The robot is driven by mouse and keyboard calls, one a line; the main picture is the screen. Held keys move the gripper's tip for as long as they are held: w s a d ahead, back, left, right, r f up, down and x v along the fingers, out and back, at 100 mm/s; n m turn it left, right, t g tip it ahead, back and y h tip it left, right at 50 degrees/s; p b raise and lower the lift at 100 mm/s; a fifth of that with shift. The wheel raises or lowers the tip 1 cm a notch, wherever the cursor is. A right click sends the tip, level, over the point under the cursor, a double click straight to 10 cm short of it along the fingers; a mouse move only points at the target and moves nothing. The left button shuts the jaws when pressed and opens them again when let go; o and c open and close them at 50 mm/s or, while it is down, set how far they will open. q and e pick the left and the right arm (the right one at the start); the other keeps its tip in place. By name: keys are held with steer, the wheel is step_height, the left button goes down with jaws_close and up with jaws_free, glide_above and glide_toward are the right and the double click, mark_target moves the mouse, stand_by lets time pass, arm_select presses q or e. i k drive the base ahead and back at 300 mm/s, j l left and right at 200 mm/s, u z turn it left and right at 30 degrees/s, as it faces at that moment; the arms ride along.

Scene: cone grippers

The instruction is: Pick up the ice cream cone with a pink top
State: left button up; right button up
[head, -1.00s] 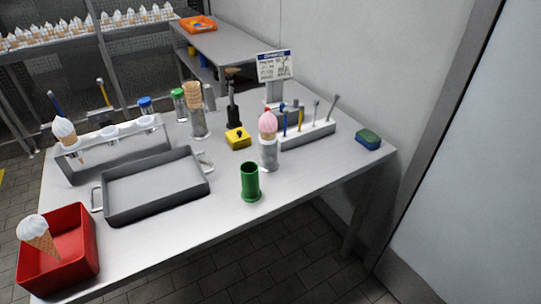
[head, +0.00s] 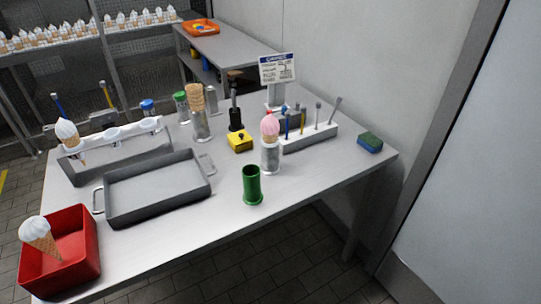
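The ice cream cone with a pink top (head: 270,124) stands upright in a clear glass-like holder (head: 271,158) right of the middle of the metal table. A small red bit shows on its top, and most of its cone is down in the holder. Neither of my grippers shows in the head view.
A green cup (head: 252,185) stands in front of the pink cone, with a yellow block (head: 239,141) behind left and a white tool rack (head: 309,137) behind right. A grey tray (head: 157,190) and a red bin (head: 60,250) with a white-topped cone are left. The table's front right is clear.

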mark_target(269, 127)
steer(key=i+l+u, duration=0.4)
steer(key=l, duration=0.25)
steer(key=i+l+u, duration=0.2)
steer(key=l+u, duration=0.2)
steer(key=l, duration=0.3)
steer(key=i+l+u, duration=0.2)
steer(key=l, duration=0.2)
steer(key=k+j, duration=0.05)
